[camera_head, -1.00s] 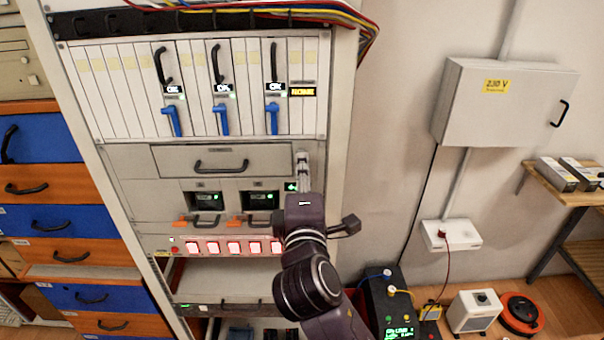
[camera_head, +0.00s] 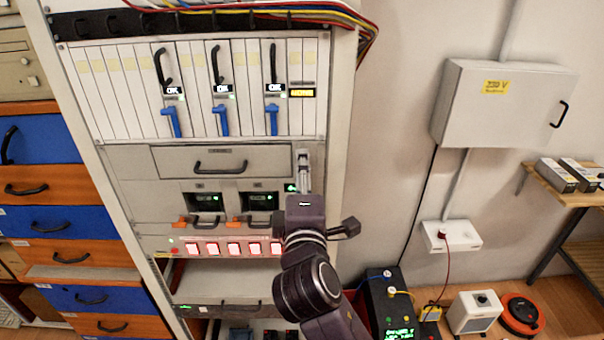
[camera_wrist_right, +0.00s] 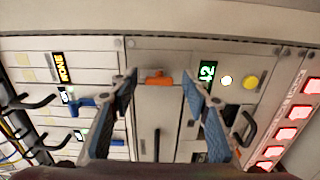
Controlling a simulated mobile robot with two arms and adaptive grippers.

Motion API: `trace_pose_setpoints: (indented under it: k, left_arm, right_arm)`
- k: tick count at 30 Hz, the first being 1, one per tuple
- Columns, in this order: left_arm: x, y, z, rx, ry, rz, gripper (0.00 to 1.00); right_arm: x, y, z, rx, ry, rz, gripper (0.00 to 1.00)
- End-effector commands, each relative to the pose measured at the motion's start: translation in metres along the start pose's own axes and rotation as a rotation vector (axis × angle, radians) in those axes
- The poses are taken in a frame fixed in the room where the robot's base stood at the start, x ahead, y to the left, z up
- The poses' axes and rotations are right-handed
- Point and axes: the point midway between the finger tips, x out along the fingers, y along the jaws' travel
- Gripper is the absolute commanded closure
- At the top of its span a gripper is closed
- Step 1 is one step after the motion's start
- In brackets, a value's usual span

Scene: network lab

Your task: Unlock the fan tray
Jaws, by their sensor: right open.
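The fan tray is the wide grey drawer front (camera_head: 228,155) with a black handle (camera_head: 221,168), below the row of card modules. My right gripper (camera_head: 303,160) reaches the tray's right end from below. In the right wrist view an orange latch (camera_wrist_right: 158,78) sits on the panel at the tray's end, and its handle (camera_wrist_right: 157,145) shows below. My right gripper (camera_wrist_right: 160,84) is open, its two fingers on either side of the latch; contact cannot be told. The latch is hidden behind the gripper in the head view. My left gripper is out of view.
Beside the latch are a green display (camera_wrist_right: 207,72), a white light (camera_wrist_right: 226,81) and a yellow button (camera_wrist_right: 250,82). Card modules with blue levers (camera_head: 221,120) are above. Two power units with orange levers (camera_head: 234,219) and red-lit switches (camera_head: 233,249) are below.

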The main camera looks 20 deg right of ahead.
Motion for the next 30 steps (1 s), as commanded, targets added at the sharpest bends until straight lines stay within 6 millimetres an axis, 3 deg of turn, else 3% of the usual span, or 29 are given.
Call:
trace_pose_setpoints:
  k: [5, 16, 30]
  left_arm:
    - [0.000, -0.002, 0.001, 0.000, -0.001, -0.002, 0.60]
    - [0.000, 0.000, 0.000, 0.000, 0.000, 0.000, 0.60]
    - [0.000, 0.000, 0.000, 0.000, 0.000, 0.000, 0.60]
  right_arm:
    - [-0.012, 0.000, -0.001, 0.000, 0.002, 0.000, 0.56]
    - [-0.068, -0.001, 0.000, 0.001, 0.002, -0.002, 0.56]
    - [-0.075, 0.000, 0.000, 0.000, 0.000, 0.000, 0.56]
